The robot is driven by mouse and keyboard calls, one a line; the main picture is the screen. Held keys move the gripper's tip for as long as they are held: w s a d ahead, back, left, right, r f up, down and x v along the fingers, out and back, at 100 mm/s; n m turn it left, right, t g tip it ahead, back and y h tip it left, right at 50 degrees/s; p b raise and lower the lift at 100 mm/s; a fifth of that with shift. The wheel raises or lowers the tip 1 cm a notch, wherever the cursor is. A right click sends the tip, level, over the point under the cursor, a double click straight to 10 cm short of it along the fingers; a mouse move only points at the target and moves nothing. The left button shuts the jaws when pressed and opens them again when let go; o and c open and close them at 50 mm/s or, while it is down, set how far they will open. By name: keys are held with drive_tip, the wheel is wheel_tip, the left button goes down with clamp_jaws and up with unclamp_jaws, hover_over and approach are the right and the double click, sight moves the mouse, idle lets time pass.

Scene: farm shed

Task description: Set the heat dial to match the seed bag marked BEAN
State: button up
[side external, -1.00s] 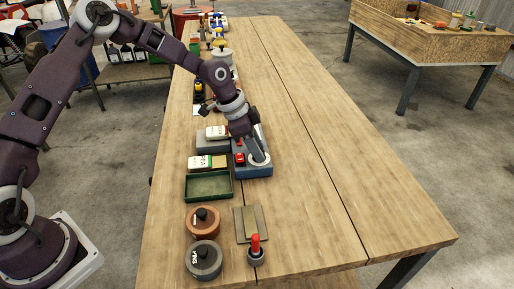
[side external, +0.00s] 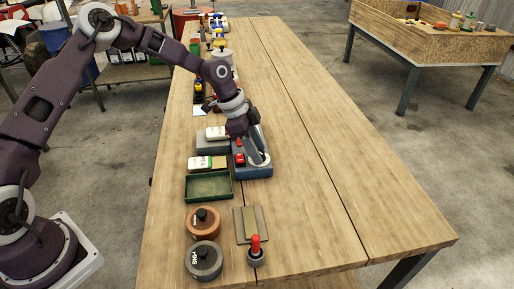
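A blue box (side external: 258,173) stands on the wooden table in front of my arm. It has a red part (side external: 239,159) on its top and a round white dial (side external: 259,161) beside that. My gripper (side external: 261,157) points down at the dial, with its fingertips at or just above it. I cannot tell whether they touch it or how far apart they are. Two white seed bags lie left of the box, a nearer one (side external: 199,163) and a farther one (side external: 216,133). Their lettering is too small to read for sure, so I cannot tell which says BEAN.
A green tray (side external: 208,197) sits near the box. Closer to the camera are an orange-brown round pot (side external: 202,221), a dark grey round pot (side external: 204,261), a flat brown board (side external: 250,224) and a red-handled tool (side external: 256,247). The table's right side is clear.

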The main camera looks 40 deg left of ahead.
sight(247, 158)
drive_tip(key=shift+r, duration=0.1)
drive_tip(key=v, duration=0.5)
drive_tip(key=shift+a+r, duration=0.15)
drive_tip(key=shift+r, duration=0.25)
drive_tip(key=s+a+r+n+t+y, duration=0.15)
drive_tip(key=s+r+n+y, duration=0.4)
drive_tip(key=s+r, duration=1.2)
drive_tip(key=s+a+n+t+h, duration=0.1)
drive_tip(key=s+n, duration=0.5)
drive_tip(key=s, duration=1.1)
drive_tip(key=shift+n+t+h, duration=0.35)
drive_tip(key=shift+t, duration=0.1)
